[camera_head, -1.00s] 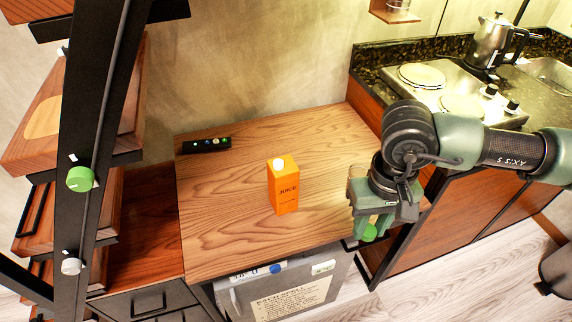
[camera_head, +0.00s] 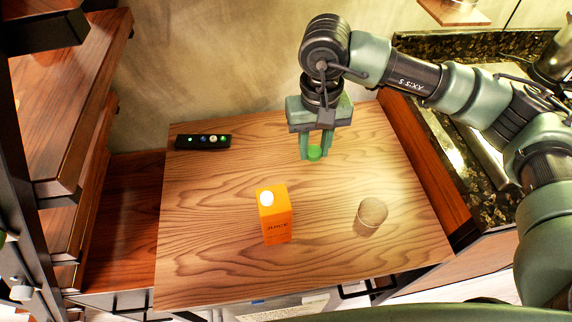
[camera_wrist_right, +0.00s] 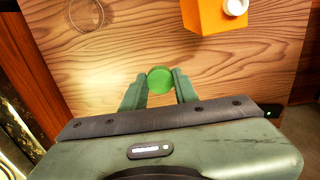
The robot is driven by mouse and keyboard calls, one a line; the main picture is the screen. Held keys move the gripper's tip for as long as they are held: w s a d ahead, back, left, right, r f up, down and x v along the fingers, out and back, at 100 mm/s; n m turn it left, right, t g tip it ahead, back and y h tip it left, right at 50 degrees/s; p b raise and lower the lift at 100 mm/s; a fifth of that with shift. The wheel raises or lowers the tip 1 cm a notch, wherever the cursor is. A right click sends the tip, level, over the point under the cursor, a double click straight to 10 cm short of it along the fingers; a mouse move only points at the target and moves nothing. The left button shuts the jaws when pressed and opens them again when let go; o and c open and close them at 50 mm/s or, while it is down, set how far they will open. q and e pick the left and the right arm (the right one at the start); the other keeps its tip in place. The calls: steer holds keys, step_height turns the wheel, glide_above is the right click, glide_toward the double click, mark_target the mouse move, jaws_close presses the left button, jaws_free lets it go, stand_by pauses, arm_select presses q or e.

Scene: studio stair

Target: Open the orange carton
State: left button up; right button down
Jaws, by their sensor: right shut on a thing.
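The orange carton (camera_head: 276,222), marked JUICE, stands upright on the wooden table. A white cap (camera_head: 266,198) sits on its top. The carton also shows at the top of the right wrist view (camera_wrist_right: 206,16), with its cap (camera_wrist_right: 235,7). My right gripper (camera_head: 316,152) is shut on a small green round thing (camera_wrist_right: 160,80), which also shows between the fingers in the head view (camera_head: 314,153). This gripper is above the back part of the table, behind and right of the carton and apart from it. My left gripper is not in view.
A clear glass (camera_head: 370,216) stands on the table (camera_head: 210,265) right of the carton. A black strip with several buttons (camera_head: 203,142) lies at the back left. Wooden shelves (camera_head: 75,100) rise at the left. The table around the carton is mostly clear.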

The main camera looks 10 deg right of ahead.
steer(key=a, duration=0.3)
steer(key=p, duration=0.3)
glide_above(295, 200)
step_height(295, 200, down, 16)
steer(key=shift+r, duration=0.1)
step_height(295, 200, down, 4)
steer(key=shift+r+p, duration=0.15)
steer(key=shift+p, duration=0.2)
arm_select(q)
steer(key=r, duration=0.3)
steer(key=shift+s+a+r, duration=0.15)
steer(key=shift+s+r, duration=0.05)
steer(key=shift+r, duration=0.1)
arm_select(e)
steer(key=shift+f, duration=0.2)
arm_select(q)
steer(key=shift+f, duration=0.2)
arm_select(e)
steer(key=c, duration=1.1)
jaws_free()
